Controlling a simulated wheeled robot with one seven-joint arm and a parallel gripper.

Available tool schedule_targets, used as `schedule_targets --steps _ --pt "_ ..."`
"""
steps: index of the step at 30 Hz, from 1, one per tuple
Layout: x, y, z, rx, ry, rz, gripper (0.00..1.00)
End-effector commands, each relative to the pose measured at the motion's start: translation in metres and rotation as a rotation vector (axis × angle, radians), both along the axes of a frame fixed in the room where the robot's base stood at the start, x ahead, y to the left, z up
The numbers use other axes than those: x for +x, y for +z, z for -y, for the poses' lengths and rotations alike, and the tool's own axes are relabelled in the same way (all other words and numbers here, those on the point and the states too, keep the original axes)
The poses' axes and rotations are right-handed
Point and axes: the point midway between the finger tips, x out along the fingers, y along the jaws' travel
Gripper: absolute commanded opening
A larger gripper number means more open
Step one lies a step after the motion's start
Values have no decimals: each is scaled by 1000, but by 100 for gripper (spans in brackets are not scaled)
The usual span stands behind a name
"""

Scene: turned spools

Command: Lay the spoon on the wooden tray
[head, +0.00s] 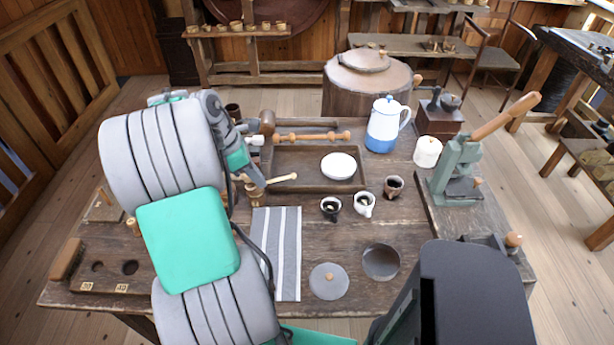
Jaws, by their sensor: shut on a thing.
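The wooden tray (300,154) is a dark, shallow rectangle at the middle of the table. A white round dish (338,166) sits in its right half. My gripper (258,187) is at the tray's left edge, partly hidden by my own arm. It is shut on a pale, thin wooden piece, which looks like the spoon (282,178). The spoon points right, its visible end over the tray's left part. I cannot tell whether it touches the tray. Its other end is hidden at the gripper.
A turned wooden rod (312,137) lies behind the tray. A blue-and-white pitcher (384,128), white lidded jar (427,151) and green lever press (460,165) stand right. Small cups (365,204) stand in front. A striped cloth (276,250), grey lid (328,281) and dark bowl (381,261) lie nearer.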

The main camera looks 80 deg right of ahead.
Motion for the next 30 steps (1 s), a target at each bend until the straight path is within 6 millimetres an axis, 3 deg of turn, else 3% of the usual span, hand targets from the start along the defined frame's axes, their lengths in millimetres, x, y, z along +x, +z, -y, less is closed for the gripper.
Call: schedule_targets --steps 1,3,6,10,17,21,30 --pt "-21 -7 8 2 13 -1 0" --pt "-40 -9 16 3 39 -1 0" --pt "-53 -11 24 4 60 -3 0" --pt "-51 -22 46 9 64 -4 0" --pt "-38 -50 109 9 62 -4 0" --pt "-34 -82 136 9 61 -4 0" --pt "-28 -116 160 9 62 -4 0"
